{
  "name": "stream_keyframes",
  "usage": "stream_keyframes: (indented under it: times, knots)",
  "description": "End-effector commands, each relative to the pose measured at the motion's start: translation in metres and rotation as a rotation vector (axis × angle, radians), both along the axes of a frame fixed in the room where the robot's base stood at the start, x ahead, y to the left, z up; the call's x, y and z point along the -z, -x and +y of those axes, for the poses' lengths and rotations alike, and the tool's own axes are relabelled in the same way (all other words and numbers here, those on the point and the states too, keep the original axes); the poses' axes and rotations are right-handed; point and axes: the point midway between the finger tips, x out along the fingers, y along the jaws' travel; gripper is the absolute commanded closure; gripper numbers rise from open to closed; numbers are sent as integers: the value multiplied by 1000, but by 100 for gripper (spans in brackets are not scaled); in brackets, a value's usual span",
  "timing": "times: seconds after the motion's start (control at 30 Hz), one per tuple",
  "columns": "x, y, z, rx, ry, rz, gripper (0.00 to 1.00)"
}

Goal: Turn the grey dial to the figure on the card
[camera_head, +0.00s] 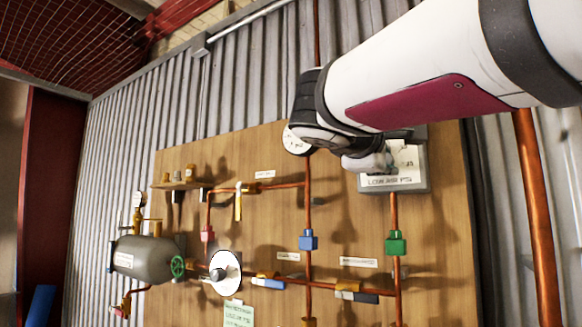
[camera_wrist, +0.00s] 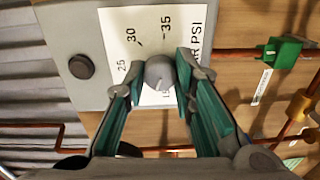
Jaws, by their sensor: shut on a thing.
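The grey dial (camera_wrist: 158,72) is a round knob on a white scale plate (camera_wrist: 118,30) marked 25, 30, 35 and PSI. My gripper (camera_wrist: 160,78) is shut on the dial, one teal-padded finger on each side. The dial's pointer setting cannot be read clearly. In the head view the scale plate (camera_head: 408,163) shows on a grey box at the board's upper right, and my gripper (camera_head: 368,160) covers the dial there. A pale card (camera_head: 238,314) with green print is at the bottom of the board; its figure is too small to read.
Copper pipes with a blue fitting (camera_head: 308,240) and a green fitting (camera_head: 396,243) cross the wooden board (camera_head: 270,220). A white disc with a grey knob (camera_head: 225,272) and a grey tank (camera_head: 145,257) are at lower left. A dark round button (camera_wrist: 81,66) is beside the scale.

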Motion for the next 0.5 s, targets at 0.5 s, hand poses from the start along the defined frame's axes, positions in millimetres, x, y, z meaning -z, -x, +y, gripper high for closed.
stream_keyframes:
  times: [0.5]
  knots:
    - [0, 0, 1, -2, 324, 239, 100]
